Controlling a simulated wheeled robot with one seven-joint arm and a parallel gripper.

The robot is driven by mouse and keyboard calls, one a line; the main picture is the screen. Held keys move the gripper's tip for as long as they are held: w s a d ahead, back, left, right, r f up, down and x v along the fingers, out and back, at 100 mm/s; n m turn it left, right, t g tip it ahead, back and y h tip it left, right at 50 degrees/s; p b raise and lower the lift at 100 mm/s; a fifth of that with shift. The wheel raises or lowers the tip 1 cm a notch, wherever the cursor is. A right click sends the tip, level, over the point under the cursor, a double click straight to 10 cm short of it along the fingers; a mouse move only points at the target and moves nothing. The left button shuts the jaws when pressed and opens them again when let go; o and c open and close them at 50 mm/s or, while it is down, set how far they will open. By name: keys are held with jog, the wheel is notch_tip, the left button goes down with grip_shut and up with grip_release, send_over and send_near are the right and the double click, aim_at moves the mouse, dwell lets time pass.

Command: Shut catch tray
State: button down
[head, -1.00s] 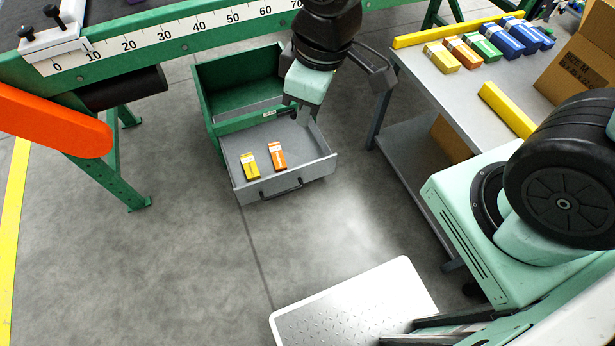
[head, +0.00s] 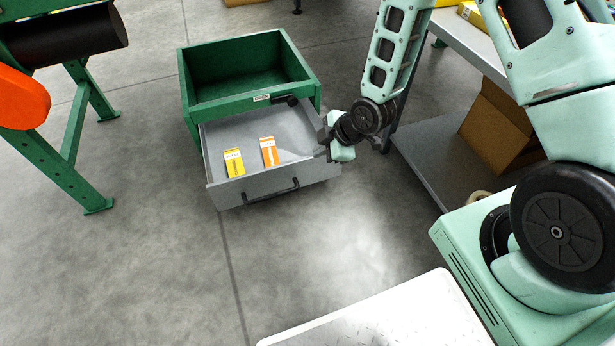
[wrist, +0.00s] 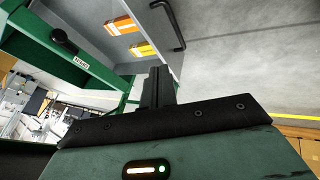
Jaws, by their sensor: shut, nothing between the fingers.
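The catch tray (head: 216,172) is a grey drawer pulled out of a green cabinet (head: 190,85). It has a dark bar handle (head: 271,192) on its front. A yellow carton (head: 234,162) and an orange carton (head: 269,151) lie inside it. My gripper (head: 325,138) is at the tray's right side, near its right wall; whether it touches the wall is unclear. In the wrist view my gripper's fingers (wrist: 157,86) are together and empty. The tray's handle (wrist: 167,25), the orange carton (wrist: 122,25) and the yellow carton (wrist: 143,50) show beyond them.
Green machine legs (head: 75,140) and an orange guard (head: 22,100) stand at the left. A grey table with a lower shelf (head: 440,160) and a brown box (head: 495,125) is at the right. The floor (head: 150,250) in front of the tray is clear.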

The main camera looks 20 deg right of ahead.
notch_tip(320, 180, down, 9)
jog(key=d+n+b, duration=0.1)
jog(key=d+b, duration=0.2)
jog(key=b, duration=0.7)
send_near(296, 168)
jog(key=shift+t, duration=0.4)
jog(key=shift+s+f+x, duration=0.1)
jog(key=shift+s+x, duration=0.05)
jog(key=shift+x, duration=1)
jog(key=shift+s+f+x, duration=0.1)
jog(key=shift+s+x, duration=0.1)
jog(key=shift+x, duration=1)
jog(key=shift+w, duration=0.1)
